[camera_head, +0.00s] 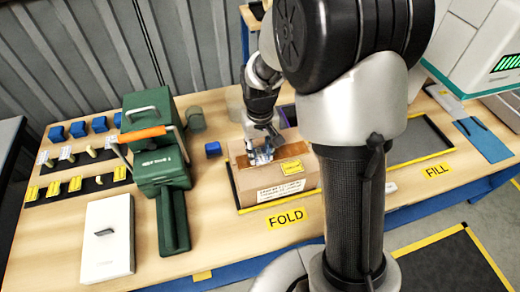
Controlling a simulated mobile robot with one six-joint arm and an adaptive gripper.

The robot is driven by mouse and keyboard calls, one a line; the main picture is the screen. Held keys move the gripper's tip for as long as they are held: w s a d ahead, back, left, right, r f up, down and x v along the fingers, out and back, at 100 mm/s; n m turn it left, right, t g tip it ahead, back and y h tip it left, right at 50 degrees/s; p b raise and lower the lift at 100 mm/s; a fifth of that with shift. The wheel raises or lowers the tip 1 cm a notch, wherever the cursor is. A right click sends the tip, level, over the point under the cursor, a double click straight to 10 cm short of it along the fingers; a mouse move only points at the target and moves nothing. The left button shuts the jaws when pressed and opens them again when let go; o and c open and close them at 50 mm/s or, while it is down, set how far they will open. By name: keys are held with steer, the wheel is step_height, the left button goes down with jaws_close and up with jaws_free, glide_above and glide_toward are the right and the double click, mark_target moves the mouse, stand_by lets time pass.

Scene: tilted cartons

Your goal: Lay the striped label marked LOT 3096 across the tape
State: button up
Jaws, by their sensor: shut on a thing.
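A brown carton (240,190) lies on the bench in the yellow-edged FOLD area. A darker brown tape strip (242,161) runs across its top. My gripper (262,155) is low over the tape, its fingers shut on a small pale, bluish piece; I cannot read LOT 3096 or make out stripes on it. Whether the piece touches the tape is unclear. A yellow label (292,167) lies on the carton top, right of my gripper. My arm hides the carton's right part.
A green machine (160,160) with an orange handle stands left of the carton. A white box (108,238) and dark strips with yellow tags (75,184) lie further left. A grey FILL area (425,138) is right.

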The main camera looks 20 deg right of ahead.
steer(key=shift+f, duration=0.35)
stand_by(0.4)
steer(key=o, duration=0.7)
steer(key=shift+o, duration=0.2)
steer(key=o, duration=0.5)
steer(key=shift+o, duration=0.2)
step_height(320, 180, up, 7)
steer(key=p, duration=0.5)
steer(key=shift+r, duration=0.1)
